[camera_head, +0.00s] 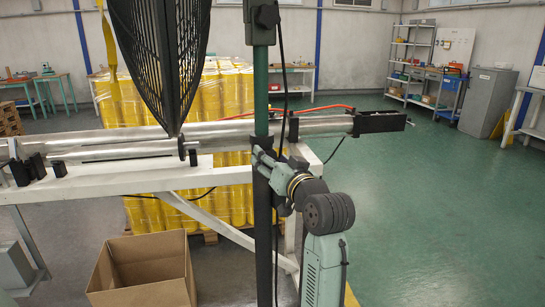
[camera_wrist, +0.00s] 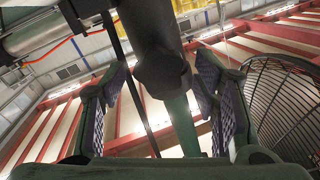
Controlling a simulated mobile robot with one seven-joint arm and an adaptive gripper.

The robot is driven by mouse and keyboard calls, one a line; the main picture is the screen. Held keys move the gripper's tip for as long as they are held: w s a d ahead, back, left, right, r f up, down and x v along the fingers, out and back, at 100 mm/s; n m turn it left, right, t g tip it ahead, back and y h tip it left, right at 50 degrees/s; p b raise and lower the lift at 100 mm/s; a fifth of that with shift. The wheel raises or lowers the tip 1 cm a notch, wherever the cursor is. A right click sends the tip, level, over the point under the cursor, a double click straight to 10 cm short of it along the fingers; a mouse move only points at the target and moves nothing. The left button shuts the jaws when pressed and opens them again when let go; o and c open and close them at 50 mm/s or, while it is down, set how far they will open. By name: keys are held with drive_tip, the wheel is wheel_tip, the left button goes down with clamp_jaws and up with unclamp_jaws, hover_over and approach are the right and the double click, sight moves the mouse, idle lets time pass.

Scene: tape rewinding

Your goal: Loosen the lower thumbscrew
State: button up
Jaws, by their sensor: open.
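A green post (camera_head: 261,75) rises from a dark lower sleeve (camera_head: 263,235) in the head view. My gripper (camera_head: 264,160) is at the joint between them, and its fingers are hard to make out there. In the wrist view my gripper (camera_wrist: 163,78) is open, with a padded finger on each side of a dark rounded piece (camera_wrist: 162,72) where the sleeve meets the green post. This piece appears to be the lower thumbscrew or its clamp. I see gaps on both sides of it. Its far side is hidden.
A black mesh guard (camera_head: 160,50) hangs left of the post and also shows in the wrist view (camera_wrist: 285,105). A metal roller (camera_head: 105,140) lies across a white frame (camera_head: 120,182). An open cardboard box (camera_head: 142,272) stands on the floor. Free floor lies to the right.

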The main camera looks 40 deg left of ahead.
drive_tip(key=c, duration=1.2)
drive_tip(key=shift+o, duration=0.2)
drive_tip(key=shift+f+n, duration=0.1)
drive_tip(key=shift+n, duration=0.2)
drive_tip(key=n+b, duration=0.5)
drive_tip(key=n, duration=0.4)
drive_tip(key=n+b, duration=0.5)
drive_tip(key=n, duration=0.5)
drive_tip(key=shift+s+a+f+n, duration=0.15)
drive_tip(key=shift+n, duration=0.15)
